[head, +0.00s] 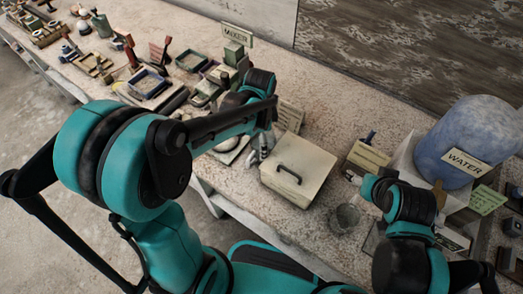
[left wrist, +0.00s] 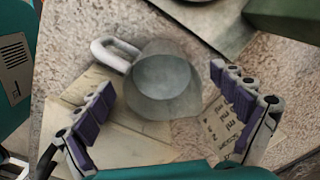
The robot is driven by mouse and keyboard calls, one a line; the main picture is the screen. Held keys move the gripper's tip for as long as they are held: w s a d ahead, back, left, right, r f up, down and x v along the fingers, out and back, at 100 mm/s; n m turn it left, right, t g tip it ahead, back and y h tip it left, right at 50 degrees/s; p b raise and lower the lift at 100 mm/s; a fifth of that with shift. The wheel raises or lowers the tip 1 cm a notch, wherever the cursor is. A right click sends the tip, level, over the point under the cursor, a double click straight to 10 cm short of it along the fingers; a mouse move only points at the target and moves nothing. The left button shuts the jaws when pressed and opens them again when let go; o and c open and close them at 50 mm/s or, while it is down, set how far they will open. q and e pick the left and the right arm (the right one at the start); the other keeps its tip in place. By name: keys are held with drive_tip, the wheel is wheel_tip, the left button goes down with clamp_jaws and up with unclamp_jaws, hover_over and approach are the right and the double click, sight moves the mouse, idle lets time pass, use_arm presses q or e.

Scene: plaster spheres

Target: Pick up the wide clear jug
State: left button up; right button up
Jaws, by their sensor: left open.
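The wide clear jug (left wrist: 168,88) shows in the left wrist view, seen from above, with a pale loop handle (left wrist: 113,52) pointing to the upper left. My left gripper (left wrist: 162,80) is open, its purple-padded fingers apart on either side of the jug; I see no clear contact. In the head view my left gripper (head: 258,152) is over the bench, beside the cream lidded box, and my arm seems to hide the jug there. My right gripper (head: 356,179) is over the bench at right, near the water barrel; its fingers are too small to tell open or shut.
The cream box (head: 312,158) with a dark handle stands right of my left gripper. A blue WATER barrel (head: 475,135) stands at right. Papers (left wrist: 135,140) lie under the jug. Tools and trays crowd the bench's far left.

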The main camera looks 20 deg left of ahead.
use_arm(q)
wheel_tip(320, 180, down, 4)
drive_tip(key=shift+w+r+b, duration=0.1)
drive_tip(key=shift+r+b, duration=0.15)
drive_tip(key=shift+b, duration=0.35)
drive_tip(key=shift+r, duration=0.1)
drive_tip(key=c, duration=1.6)
drive_tip(key=shift+o, duration=0.2)
